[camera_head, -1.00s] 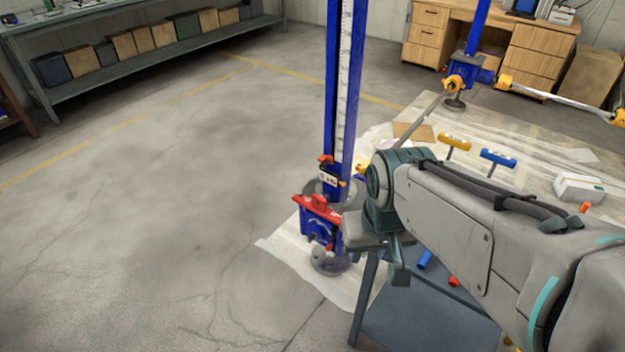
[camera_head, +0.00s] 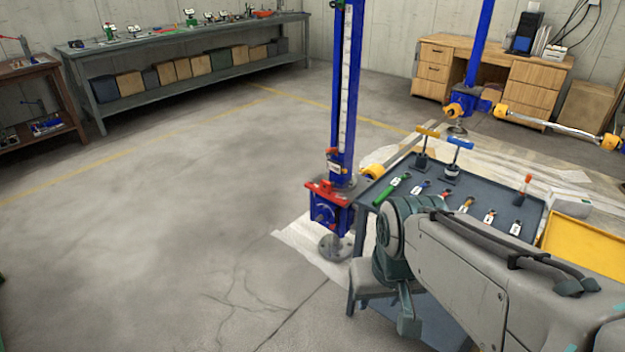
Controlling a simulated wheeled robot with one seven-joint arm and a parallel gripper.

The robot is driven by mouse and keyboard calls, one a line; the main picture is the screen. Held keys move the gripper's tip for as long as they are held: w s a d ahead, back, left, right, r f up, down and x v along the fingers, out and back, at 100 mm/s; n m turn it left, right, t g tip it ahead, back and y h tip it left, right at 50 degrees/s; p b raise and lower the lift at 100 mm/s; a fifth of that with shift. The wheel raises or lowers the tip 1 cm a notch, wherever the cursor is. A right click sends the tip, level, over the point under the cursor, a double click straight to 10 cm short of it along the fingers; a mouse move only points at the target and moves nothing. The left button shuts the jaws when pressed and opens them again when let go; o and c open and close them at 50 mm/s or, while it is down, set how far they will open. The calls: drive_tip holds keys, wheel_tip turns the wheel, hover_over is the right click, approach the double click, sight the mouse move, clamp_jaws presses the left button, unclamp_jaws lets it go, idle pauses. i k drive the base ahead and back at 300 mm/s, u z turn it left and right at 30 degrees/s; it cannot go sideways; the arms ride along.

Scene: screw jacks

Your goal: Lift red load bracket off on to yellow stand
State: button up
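The red load bracket (camera_head: 325,190) sits on the front of the blue screw jack's lower body (camera_head: 330,215), beside the tall blue column with a white scale. My arm crosses the lower right of the picture, right of the jack and in front of the table. My gripper's fingertips cannot be made out; the end of the arm is hidden behind its own joint.
The dark table (camera_head: 480,180) holds several small tagged tools, including a green one (camera_head: 391,189). A yellow tray (camera_head: 585,243) is at the right. A second blue jack with a horizontal bar (camera_head: 555,120) stands behind. The floor at left is clear.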

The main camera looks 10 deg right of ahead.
sight(323, 189)
drive_tip(key=u, duration=0.7)
drive_tip(key=i, duration=1.1)
drive_tip(key=u, duration=0.55)
drive_tip(key=i, duration=1.25)
drive_tip(key=z, duration=1.4)
drive_tip(key=i, duration=0.8)
drive_tip(key=z, duration=0.85)
